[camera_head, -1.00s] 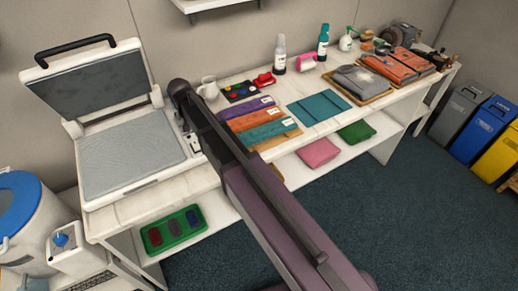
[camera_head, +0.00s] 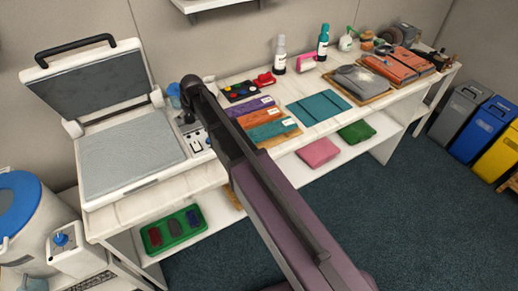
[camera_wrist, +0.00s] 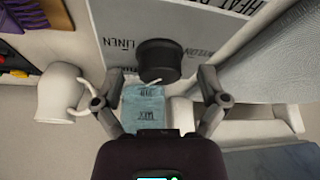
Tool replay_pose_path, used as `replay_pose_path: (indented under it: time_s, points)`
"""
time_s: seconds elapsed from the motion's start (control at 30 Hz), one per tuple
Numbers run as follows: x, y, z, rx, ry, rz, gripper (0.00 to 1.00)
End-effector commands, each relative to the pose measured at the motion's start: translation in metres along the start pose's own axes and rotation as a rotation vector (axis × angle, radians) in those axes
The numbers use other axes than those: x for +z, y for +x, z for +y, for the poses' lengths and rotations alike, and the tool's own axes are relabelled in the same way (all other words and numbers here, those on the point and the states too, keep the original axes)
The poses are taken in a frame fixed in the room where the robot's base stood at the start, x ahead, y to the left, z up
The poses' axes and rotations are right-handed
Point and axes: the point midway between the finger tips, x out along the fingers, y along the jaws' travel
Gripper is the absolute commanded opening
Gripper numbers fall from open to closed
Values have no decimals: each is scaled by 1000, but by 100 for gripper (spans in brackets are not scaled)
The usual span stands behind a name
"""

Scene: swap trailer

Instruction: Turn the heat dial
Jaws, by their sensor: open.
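In the wrist view a round black dial (camera_wrist: 158,60) stands on a grey panel (camera_wrist: 115,45) printed with words such as LINEN, NYLON and HEAT. My gripper (camera_wrist: 161,75) is open, with one finger to each side of the dial in the picture. Both fingers look apart from the dial; their depth relative to it is hard to tell. In the head view the heat press (camera_head: 130,155) stands with its lid (camera_head: 90,85) raised. Its control area (camera_head: 197,140) is at its right side, partly hidden by my arm.
A white mug (camera_wrist: 60,95) is left of my gripper in the wrist view. A light blue printed item (camera_wrist: 145,105) shows between the fingers. Coloured folded cloths (camera_head: 262,118) and a paint palette (camera_head: 240,92) lie on the bench to the right. A green tray (camera_head: 172,230) sits below.

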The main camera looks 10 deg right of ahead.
Motion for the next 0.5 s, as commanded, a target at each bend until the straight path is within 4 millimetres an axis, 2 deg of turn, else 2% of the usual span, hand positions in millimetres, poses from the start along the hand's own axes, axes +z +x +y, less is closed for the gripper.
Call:
replay_pose_path:
  time_s: [0.5]
  points:
    - [-1, 0, 2, -115, -277, 1, 92]
